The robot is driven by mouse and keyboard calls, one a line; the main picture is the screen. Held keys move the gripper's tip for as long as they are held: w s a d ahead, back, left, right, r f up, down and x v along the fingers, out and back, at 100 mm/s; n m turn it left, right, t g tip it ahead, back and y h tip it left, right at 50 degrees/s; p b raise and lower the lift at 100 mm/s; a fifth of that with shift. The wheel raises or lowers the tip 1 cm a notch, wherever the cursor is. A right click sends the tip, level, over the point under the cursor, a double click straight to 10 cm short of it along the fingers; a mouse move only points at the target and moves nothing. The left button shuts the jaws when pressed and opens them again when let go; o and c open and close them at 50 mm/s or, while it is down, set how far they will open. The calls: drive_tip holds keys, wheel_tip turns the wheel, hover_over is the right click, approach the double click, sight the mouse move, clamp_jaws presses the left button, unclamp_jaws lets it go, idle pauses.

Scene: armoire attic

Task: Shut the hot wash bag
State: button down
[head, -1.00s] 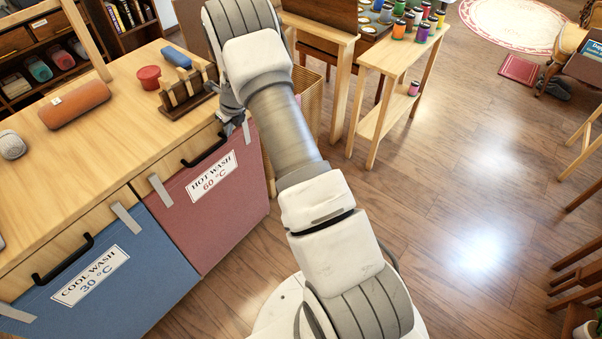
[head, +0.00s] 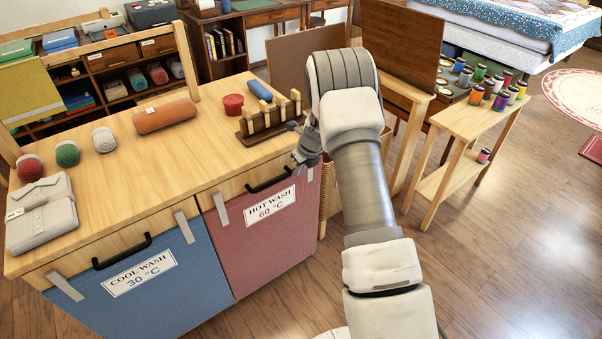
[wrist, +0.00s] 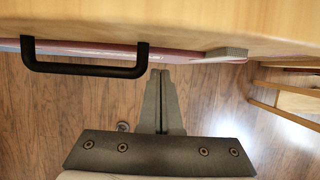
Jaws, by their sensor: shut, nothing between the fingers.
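The hot wash bag (head: 270,250) is a pinkish-red panel with a white "HOT WASH 60 °C" label (head: 270,207), under the right part of the wooden counter. Its black handle (head: 268,184) sits above the label and shows at left in the wrist view (wrist: 85,70). Only a thin pink strip of the bag (wrist: 180,57) shows there along the counter edge. My gripper (head: 300,164) is at the counter's front edge, right of the handle. In the wrist view its fingers (wrist: 160,76) are together and empty, just beside the handle. I cannot tell whether they touch the bag.
The blue cool wash bag (head: 150,285) is to the left. A narrow shelf stand (head: 470,130) stands right. Open wooden floor lies in front.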

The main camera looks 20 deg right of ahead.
drive_tip(key=s+a+r+n+p, duration=0.2)
drive_tip(key=s+r+n, duration=0.35)
drive_tip(key=r, duration=0.65)
drive_tip(key=s+a+r+n+p, duration=0.25)
drive_tip(key=s+r+n, duration=0.35)
drive_tip(key=r, duration=0.5)
drive_tip(key=s+a+r+n+p, duration=0.2)
drive_tip(key=s+r+n, duration=0.2)
drive_tip(key=s+r, duration=0.55)
drive_tip(key=s+a+r+n+p, duration=0.1)
drive_tip(key=s+r+n+p, duration=0.1)
drive_tip(key=s+r+n, duration=0.3)
drive_tip(key=s+a+r+n+t+h+p, duration=0.1)
drive_tip(key=s+r+n, duration=0.5)
drive_tip(key=s+n, duration=0.6)
drive_tip(key=shift+s+a+r+p, duration=0.15)
drive_tip(key=shift+s+r+p, duration=0.1)
drive_tip(key=shift+s+p, duration=0.8)
drive_tip(key=shift+s, duration=0.2)
